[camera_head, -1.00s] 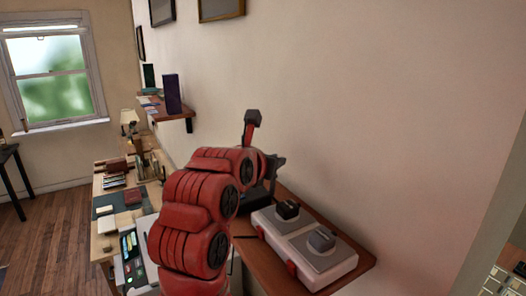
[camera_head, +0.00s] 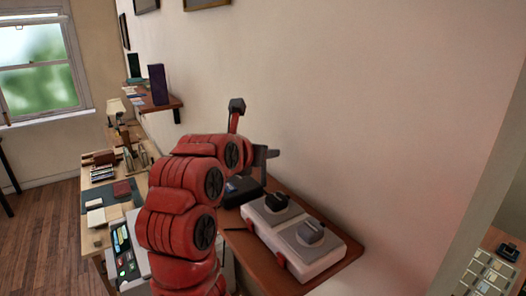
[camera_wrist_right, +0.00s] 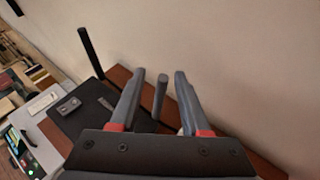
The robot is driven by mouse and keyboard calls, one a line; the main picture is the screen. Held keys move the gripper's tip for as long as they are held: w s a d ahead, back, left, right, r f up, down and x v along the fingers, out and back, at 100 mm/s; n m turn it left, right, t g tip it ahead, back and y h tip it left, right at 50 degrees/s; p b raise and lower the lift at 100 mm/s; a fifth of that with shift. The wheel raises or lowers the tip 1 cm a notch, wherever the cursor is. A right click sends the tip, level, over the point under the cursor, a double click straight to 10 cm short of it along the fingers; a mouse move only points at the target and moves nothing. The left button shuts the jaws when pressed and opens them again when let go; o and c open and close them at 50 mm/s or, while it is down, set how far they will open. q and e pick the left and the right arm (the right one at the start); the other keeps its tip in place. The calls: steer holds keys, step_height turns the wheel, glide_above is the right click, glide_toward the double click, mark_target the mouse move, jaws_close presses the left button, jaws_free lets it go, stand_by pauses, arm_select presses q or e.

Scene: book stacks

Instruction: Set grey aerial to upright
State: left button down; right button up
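In the right wrist view a grey aerial (camera_wrist_right: 160,97) stands as a short rod between the fingers of my right gripper (camera_wrist_right: 160,75). The fingers are apart, with a gap on each side of the rod. Its base and exact tilt are hidden. A black aerial (camera_wrist_right: 90,51) leans at the left end of a flat black device (camera_wrist_right: 85,118). In the head view my right gripper (camera_head: 265,153) is by the wall, above the black device (camera_head: 242,189); the grey aerial cannot be made out there. My left gripper is not in view.
The device lies on a wooden shelf (camera_head: 352,262) against the wall. A white box (camera_head: 325,262) with two dark-topped grey plates stands beside it. A desk (camera_head: 98,175) with books and a lamp (camera_head: 115,106) is at the left. A small upper shelf (camera_head: 160,107) holds a purple book.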

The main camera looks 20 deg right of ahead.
steer(key=shift+s+a+r+b, duration=0.1)
steer(key=shift+s+a+b, duration=0.25)
steer(key=shift+s+b, duration=0.1)
steer(key=b+v, duration=0.1)
steer(key=v, duration=1.5)
steer(key=shift+r, duration=0.15)
steer(key=shift+s, duration=0.1)
